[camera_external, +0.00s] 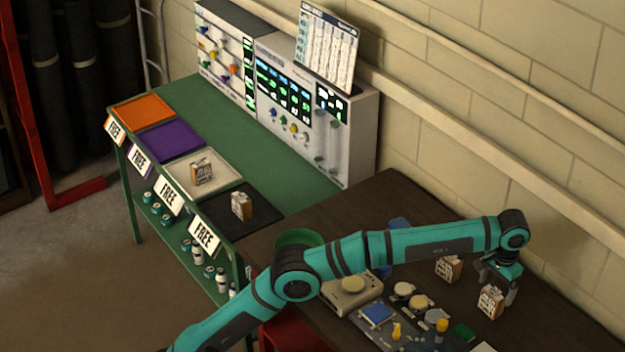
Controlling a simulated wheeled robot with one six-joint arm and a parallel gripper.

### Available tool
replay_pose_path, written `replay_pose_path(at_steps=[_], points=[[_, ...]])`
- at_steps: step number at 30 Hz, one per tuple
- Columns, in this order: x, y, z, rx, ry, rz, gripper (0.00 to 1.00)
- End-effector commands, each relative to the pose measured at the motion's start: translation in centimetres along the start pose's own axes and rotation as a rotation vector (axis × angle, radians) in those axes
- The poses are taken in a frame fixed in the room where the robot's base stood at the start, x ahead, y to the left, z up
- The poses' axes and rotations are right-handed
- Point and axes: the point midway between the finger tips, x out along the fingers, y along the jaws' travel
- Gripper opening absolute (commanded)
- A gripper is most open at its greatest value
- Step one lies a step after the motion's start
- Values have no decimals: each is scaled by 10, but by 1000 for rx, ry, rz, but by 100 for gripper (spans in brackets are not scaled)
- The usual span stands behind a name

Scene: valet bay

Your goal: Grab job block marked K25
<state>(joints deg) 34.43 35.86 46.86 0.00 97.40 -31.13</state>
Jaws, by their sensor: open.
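Small wooden job blocks with white printed faces stand in the external view; their markings are too small to read, so I cannot tell which is K25. One block (490,302) stands on the dark brown table (545,318), close to my gripper. A second block (448,269) stands on the same table, to the left of the gripper. A third block (241,206) is on the black mat (262,222), and another block (202,173) is on the cream mat (178,178). My gripper (499,288) points down, open, just above and behind the nearest block; whether its fingers straddle it is unclear.
The green bench (265,160) holds an orange mat (143,110) and a purple mat (170,141), with FREE signs along its front. Control panels (300,110) stand at its back. A panel with knobs and buttons (395,320) lies left of my gripper; a wall (560,130) runs behind.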

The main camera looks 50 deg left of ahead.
Motion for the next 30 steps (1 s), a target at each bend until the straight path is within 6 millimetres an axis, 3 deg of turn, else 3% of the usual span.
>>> replay_pose_path(at_steps=[15, 25, 26, 30], points=[[57, -1, 0, 0, 0, 0, 89], [63, -1, 0, 0, 2, 1, 89], [63, -1, 0, 0, 2, 1, 87], [63, -1, 0, 0, 2, 1, 60]])
